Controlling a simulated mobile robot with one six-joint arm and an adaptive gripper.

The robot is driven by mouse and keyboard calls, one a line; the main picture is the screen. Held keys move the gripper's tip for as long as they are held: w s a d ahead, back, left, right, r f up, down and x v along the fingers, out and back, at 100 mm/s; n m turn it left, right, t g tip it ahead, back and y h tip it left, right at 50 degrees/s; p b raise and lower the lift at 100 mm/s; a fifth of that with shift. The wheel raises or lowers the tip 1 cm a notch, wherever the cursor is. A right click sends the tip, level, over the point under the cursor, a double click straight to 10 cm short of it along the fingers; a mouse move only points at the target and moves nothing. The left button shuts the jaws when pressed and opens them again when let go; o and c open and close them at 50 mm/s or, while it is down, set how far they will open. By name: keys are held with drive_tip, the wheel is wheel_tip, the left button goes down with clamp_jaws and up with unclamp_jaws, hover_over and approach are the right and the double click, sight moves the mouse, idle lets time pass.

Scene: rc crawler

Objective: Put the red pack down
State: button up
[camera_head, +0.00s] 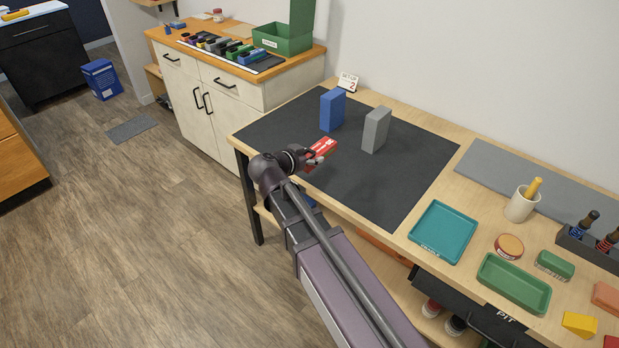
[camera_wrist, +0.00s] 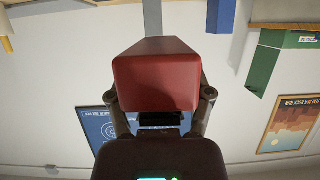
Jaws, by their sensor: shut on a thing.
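The red pack (camera_head: 321,152) is in my gripper (camera_head: 312,158) above the left front part of the black mat (camera_head: 388,190). In the wrist view the pack (camera_wrist: 157,80) fills the middle, with the fingers of my gripper (camera_wrist: 158,100) on both its sides. My gripper is shut on it. The head view does not clearly show the gap between pack and mat. A blue block (camera_head: 332,110) stands upright on the mat behind the pack. A grey block (camera_head: 376,130) stands upright to the right of it.
A teal tray (camera_head: 443,232), a green tray (camera_head: 513,284) and a cup (camera_head: 521,205) sit on the table's right part. A small sign (camera_head: 348,82) stands behind the blue block. The mat is bare in front of the grey block. A cabinet (camera_head: 225,85) stands left of the table.

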drive_tip(key=s+a+f+b, duration=0.3)
drive_tip(key=a+f+b, duration=0.4)
drive_tip(key=a+f, duration=0.1)
drive_tip(key=shift+s+f, duration=0.2)
drive_tip(key=shift+s, duration=0.15)
drive_tip(key=shift+w, duration=0.15)
drive_tip(key=w+d, duration=0.2)
drive_tip(key=w, duration=0.3)
drive_tip(key=w+d+f+b, duration=0.1)
drive_tip(key=w+d, duration=0.1)
drive_tip(key=w, duration=0.2)
drive_tip(key=w+d, duration=0.2)
drive_tip(key=w, duration=0.3)
drive_tip(key=shift+w+f+b, duration=0.25)
drive_tip(key=shift+w+b, duration=0.05)
drive_tip(key=shift+b, duration=0.1)
drive_tip(key=shift+a+f, duration=0.1)
drive_tip(key=shift+f+b, duration=1.7)
drive_tip(key=shift+b, duration=0.1)
